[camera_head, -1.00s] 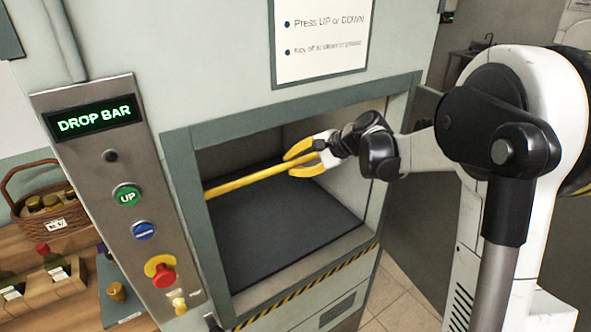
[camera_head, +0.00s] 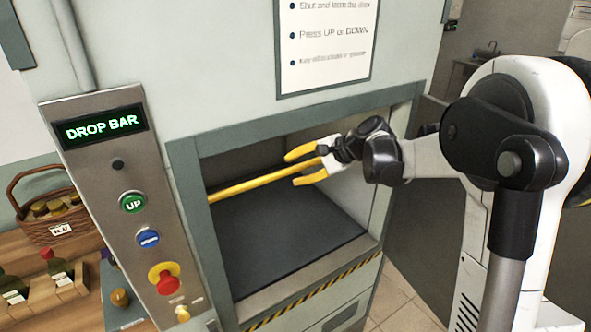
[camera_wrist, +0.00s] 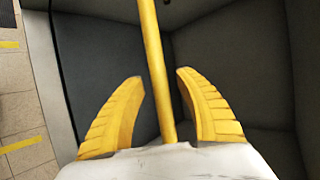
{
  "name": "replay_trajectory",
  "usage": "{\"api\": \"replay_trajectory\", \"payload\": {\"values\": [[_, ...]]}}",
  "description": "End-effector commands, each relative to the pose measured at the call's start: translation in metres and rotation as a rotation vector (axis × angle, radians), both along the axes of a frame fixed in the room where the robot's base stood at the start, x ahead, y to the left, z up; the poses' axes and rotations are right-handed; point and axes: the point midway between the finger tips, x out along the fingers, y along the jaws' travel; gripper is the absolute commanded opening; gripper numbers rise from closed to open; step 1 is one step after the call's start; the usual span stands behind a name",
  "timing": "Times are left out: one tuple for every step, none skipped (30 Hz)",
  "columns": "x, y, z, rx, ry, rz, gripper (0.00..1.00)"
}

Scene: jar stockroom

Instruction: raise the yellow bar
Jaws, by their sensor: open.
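The yellow bar (camera_head: 245,187) runs across the open bay of the pale cabinet, from the left side of the opening toward my gripper. My gripper (camera_head: 292,170) is inside the opening at the right, fingers spread with the bar between them. In the wrist view the bar (camera_wrist: 153,55) passes lengthwise between the two yellow fingers (camera_wrist: 160,77), with a gap on each side. The fingers do not close on it. The bar's end near my palm is hidden. The display (camera_head: 105,126) reads DROP BAR.
A control panel left of the bay has a green UP button (camera_head: 132,202), a blue button (camera_head: 148,238) and a red knob (camera_head: 167,282). The dark bay floor (camera_head: 285,245) is clear. A basket of jars (camera_head: 52,218) stands at the left.

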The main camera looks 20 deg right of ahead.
Motion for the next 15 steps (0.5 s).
{"api": "replay_trajectory", "payload": {"values": [[-0.002, -0.003, 0.002, 0.000, 0.000, -0.001, 0.41], [-0.004, -0.005, 0.004, 0.000, -0.001, -0.002, 0.41], [-0.007, -0.009, 0.008, 0.000, 0.000, -0.003, 0.41], [-0.010, -0.012, 0.011, 0.000, 0.000, -0.004, 0.41], [-0.013, -0.015, 0.015, 0.000, 0.001, -0.003, 0.41], [-0.018, -0.020, 0.020, 0.001, 0.001, -0.004, 0.41], [-0.022, -0.025, 0.024, 0.000, 0.000, -0.004, 0.41], [-0.026, -0.029, 0.028, 0.000, 0.000, -0.004, 0.41], [-0.031, -0.034, 0.034, 0.001, 0.001, -0.004, 0.41], [-0.035, -0.038, 0.038, 0.001, 0.001, -0.005, 0.41], [-0.039, -0.042, 0.042, 0.000, 0.000, -0.004, 0.41], [-0.044, -0.047, 0.047, 0.001, 0.001, -0.004, 0.41], [-0.047, -0.050, 0.050, 0.001, 0.001, -0.004, 0.41], [-0.050, -0.053, 0.054, 0.001, 0.001, -0.004, 0.41], [-0.054, -0.057, 0.058, 0.000, 0.000, -0.003, 0.41]]}}
